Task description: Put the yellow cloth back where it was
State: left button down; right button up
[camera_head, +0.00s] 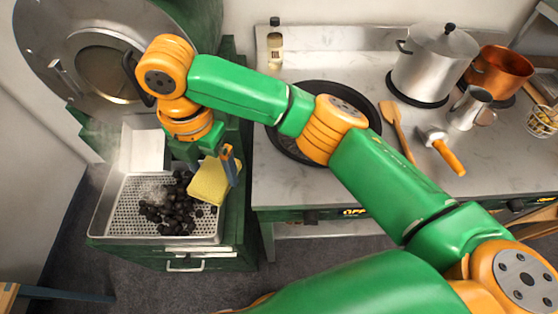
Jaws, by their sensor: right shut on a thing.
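The yellow cloth (209,182) hangs from my right gripper (227,165), above the right side of the perforated metal tray. My right gripper is shut on the cloth; its arm reaches in from the lower right across the counter. The cloth covers part of the tray's right side behind it. My left gripper is not in view.
The metal tray (116,219) holds dark chestnuts (172,208), with steam near a white chute (143,149). A round roaster drum (107,72) stands behind. On the counter (300,190) are a black pan (361,97), wooden spatula (397,128), orange-handled tool (450,159) and pots (433,68).

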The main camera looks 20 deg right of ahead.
jog(key=d, duration=0.1)
jog(key=w+d+f, duration=0.1)
jog(key=d, duration=0.2)
jog(key=shift+w+f+p, duration=0.15)
jog(key=shift+f+p, duration=0.2)
jog(key=shift+p, duration=0.05)
jog(key=d+f+p, duration=0.2)
jog(key=d, duration=0.4)
send_over(280, 182)
jog(key=f, duration=0.6)
jog(key=shift+d+f, duration=0.15)
jog(key=shift+d, duration=0.05)
notch_tip(280, 182, down, 3)
jog(key=shift+a+r+p, duration=0.15)
jog(key=shift+r+p, duration=0.05)
jog(key=shift+p, duration=0.4)
jog(key=o, duration=0.9)
notch_tip(280, 182, up, 12)
jog(key=shift+w+b, duration=0.1)
jog(key=shift+b, duration=0.75)
jog(key=shift+f, duration=0.1)
